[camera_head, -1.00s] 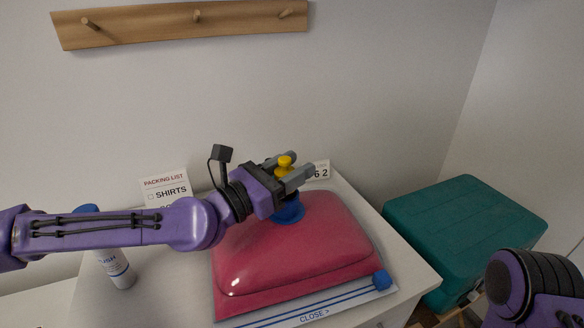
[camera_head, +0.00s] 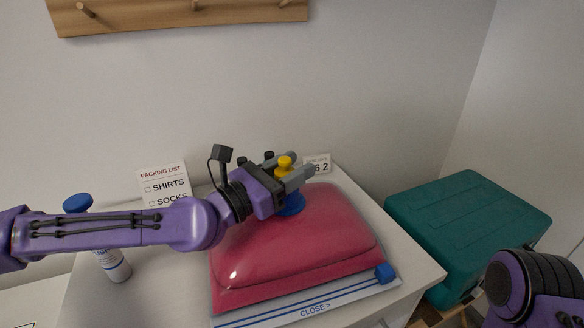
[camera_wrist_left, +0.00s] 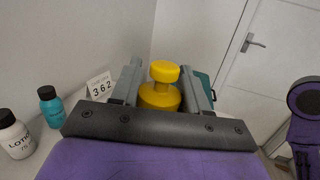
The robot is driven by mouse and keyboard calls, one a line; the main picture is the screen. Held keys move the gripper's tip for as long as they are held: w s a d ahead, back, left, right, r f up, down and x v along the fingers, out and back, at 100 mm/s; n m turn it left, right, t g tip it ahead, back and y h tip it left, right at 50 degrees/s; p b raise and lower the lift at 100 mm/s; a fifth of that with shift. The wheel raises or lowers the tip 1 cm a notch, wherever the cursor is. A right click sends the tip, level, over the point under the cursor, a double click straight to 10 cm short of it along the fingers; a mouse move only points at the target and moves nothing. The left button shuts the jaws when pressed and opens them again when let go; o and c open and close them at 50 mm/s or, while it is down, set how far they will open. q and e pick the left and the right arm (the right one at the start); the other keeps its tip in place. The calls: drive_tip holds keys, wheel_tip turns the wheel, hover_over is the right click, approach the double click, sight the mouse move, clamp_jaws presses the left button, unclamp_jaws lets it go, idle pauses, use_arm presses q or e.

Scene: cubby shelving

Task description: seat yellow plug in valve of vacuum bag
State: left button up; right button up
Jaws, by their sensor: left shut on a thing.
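The yellow plug (camera_head: 285,163) is held between the fingers of my left gripper (camera_head: 289,172), which is shut on it. In the left wrist view the plug (camera_wrist_left: 161,88) stands upright between the two grey fingers, knob on top. The blue valve (camera_head: 291,205) sits on top of the red vacuum bag (camera_head: 290,250), just below the gripper. The gripper partly covers the valve, and I cannot tell whether the plug touches it. My right arm shows at the lower right of the head view; its gripper is out of view.
A blue slider (camera_head: 385,272) is at the right end of the bag's zip edge. A packing list card (camera_head: 163,184) and a number card (camera_head: 318,165) stand behind. A white bottle (camera_head: 114,264) stands left. A teal case (camera_head: 468,232) is right of the table.

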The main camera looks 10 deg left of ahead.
use_arm(q)
drive_tip(key=shift+f+b, duration=0.5)
drive_tip(key=shift+f, duration=0.05)
drive_tip(key=o, duration=1.2)
drive_tip(key=shift+r, duration=0.2)
wheel_tip(320, 180, up, 3)
drive_tip(key=shift+f+p, duration=0.1)
drive_tip(key=shift+p, duration=0.4)
drive_tip(key=s+r, duration=0.3)
drive_tip(key=s, duration=0.1)
drive_tip(key=s+d+r+b, duration=0.1)
drive_tip(key=s+r, duration=0.2)
drive_tip(key=s, duration=0.2)
drive_tip(key=s+d+r+b, duration=0.1)
drive_tip(key=s+r, duration=0.3)
drive_tip(key=shift+s+d, duration=0.15)
drive_tip(key=shift+s, duration=0.25)
drive_tip(key=shift+f, duration=0.1)
